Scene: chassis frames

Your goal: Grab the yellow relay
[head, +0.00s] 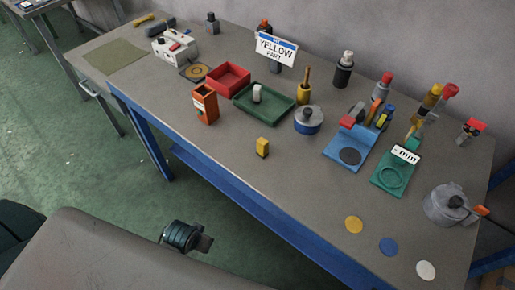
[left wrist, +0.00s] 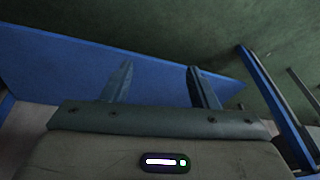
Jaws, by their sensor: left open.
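The yellow relay (head: 262,147) is a small upright yellow block near the front edge of the grey workbench, standing by itself. My left gripper (left wrist: 160,78) shows in the left wrist view with its two fingers apart and nothing between them. Beyond the fingers are a blue bench panel and the green floor. The relay does not show in the left wrist view. In the head view part of my own body is at the lower left, off the bench, and the jaws are not clear there. My right gripper is not in view.
Behind the relay are a green tray (head: 281,109) with a white item, a red bin (head: 228,80) and an orange box (head: 205,104). The bench around the relay is clear.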

